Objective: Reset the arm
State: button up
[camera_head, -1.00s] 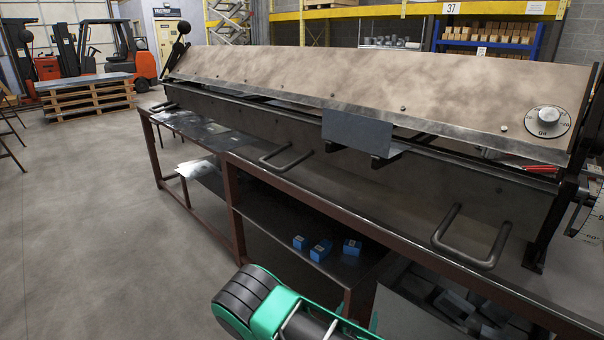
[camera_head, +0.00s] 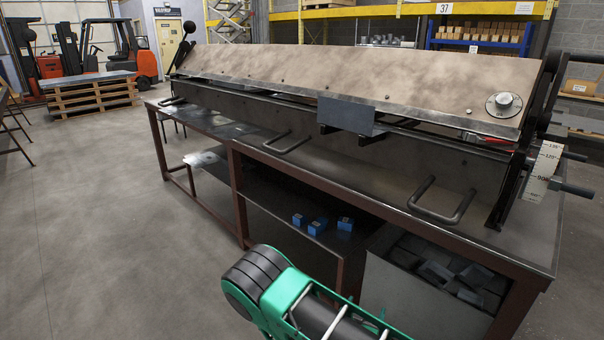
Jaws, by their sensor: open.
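My arm shows at the bottom of the head view as a green link with a black ribbed joint (camera_head: 258,278). It stands in front of the workbench (camera_head: 240,195), apart from it as far as I can tell. My gripper is out of the picture. A long sheet bending brake (camera_head: 300,75) with a tan upper face lies along the bench. A small grey metal sheet (camera_head: 346,114) sticks out of its front edge.
Several blue blocks (camera_head: 317,226) sit on the lower shelf. A bin of metal scraps (camera_head: 425,295) stands under the bench's right end. An angle scale (camera_head: 543,172) is on the brake's right side. Open floor (camera_head: 100,240) lies to the left; forklifts and a pallet stack (camera_head: 90,95) stand behind.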

jog(key=s+d+r+m+g+h, duration=0.1)
jog(key=s+d+r+m+g, duration=0.3)
jog(key=d+r, duration=0.7)
jog(key=s+d+r+m+g+h, duration=0.1)
jog(key=s+d+r+m+g, duration=0.1)
jog(key=s+d+r+g, duration=0.7)
jog(key=s+r+n+y, duration=0.2)
jog(key=s+r+y, duration=0.2)
jog(key=s+r, duration=0.5)
jog(key=s+r+n+y, duration=0.2)
jog(key=s+r+y, duration=0.2)
jog(key=s+r, duration=0.5)
jog(key=s, duration=0.6)
jog(key=shift+n+t+y, duration=0.3)
jog(key=shift+n+t, duration=0.1)
jog(key=shift+s, duration=0.1)
